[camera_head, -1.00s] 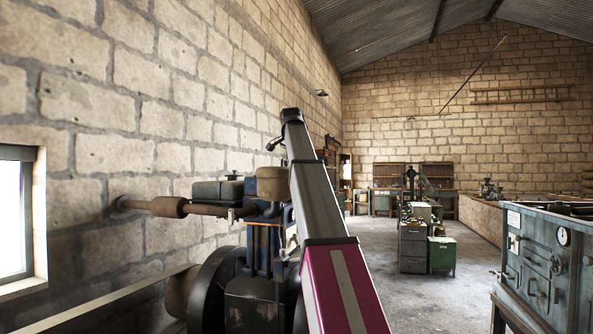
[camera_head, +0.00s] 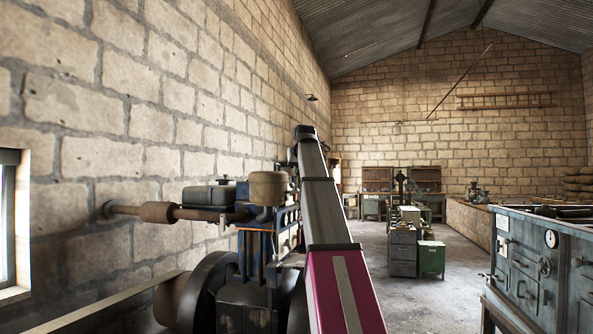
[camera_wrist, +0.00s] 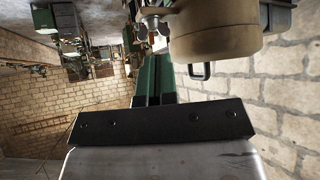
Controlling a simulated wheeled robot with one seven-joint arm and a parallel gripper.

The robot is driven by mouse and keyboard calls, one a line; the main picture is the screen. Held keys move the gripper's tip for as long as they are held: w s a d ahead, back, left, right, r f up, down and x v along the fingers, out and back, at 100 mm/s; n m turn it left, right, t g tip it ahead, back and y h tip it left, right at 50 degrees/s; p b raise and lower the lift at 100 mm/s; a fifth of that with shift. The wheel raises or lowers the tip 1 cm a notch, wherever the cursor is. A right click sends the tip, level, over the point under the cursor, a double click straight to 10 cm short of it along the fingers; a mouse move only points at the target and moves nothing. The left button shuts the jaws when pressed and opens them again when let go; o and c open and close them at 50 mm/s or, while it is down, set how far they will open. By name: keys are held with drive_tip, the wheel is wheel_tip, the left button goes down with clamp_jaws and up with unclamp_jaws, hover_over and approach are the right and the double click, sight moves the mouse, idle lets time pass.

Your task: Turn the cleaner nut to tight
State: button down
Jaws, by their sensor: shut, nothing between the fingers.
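The engine's beige round cleaner (camera_head: 268,188) stands on top of the blue engine at centre left in the head view. In the wrist view its rounded body (camera_wrist: 215,30) fills the upper right, with a small dark loop hanging from its edge. A small metal piece that looks like the wing-shaped cleaner nut (camera_wrist: 152,20) shows at its left side; how tight it is cannot be told. My gripper (camera_wrist: 156,60) has its green fingers together and empty, close to the nut and cleaner but apparently apart from them. In the head view my arm hides the fingers.
A stone wall (camera_head: 150,75) runs close along the left, with a rusty exhaust pipe (camera_head: 160,212) reaching it from the engine. A grey-blue machine with gauges (camera_head: 530,265) stands at the right. The floor (camera_head: 445,290) between is open, with cabinets (camera_head: 403,250) farther back.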

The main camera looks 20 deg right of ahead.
drive_tip(key=w+d+f, duration=0.1)
drive_tip(key=w+f, duration=0.3)
drive_tip(key=w, duration=0.5)
drive_tip(key=shift+w+f, duration=0.2)
drive_tip(key=shift+f, duration=0.15)
